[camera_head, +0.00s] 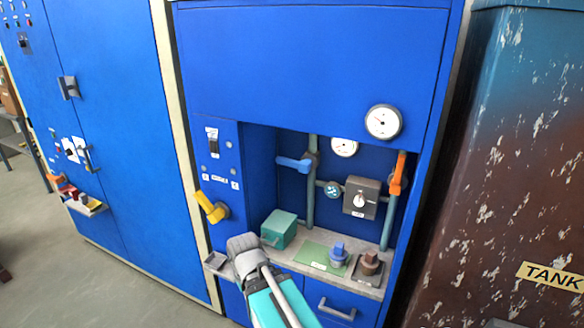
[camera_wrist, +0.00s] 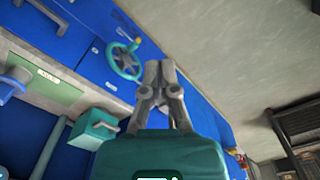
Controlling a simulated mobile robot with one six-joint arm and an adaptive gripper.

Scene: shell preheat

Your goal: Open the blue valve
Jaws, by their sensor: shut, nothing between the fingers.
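The blue valve (camera_head: 292,164) is a blue lever on a vertical grey-green pipe inside the panel recess. Its handle points left, roughly across the pipe. My gripper (camera_head: 242,243) is in front of the recess's lower left, below and left of the blue valve and apart from it. In the wrist view my gripper (camera_wrist: 160,72) has its fingers together with nothing held. I cannot make out the blue lever in the wrist view.
A teal box (camera_head: 280,229) stands on the recess shelf, right of my gripper. A blue-topped fitting (camera_head: 338,254) and a brown one (camera_head: 370,264) stand further right. A yellow handle (camera_head: 212,207) juts out left. An orange lever (camera_head: 397,174) and a teal handwheel (camera_wrist: 125,61) also show.

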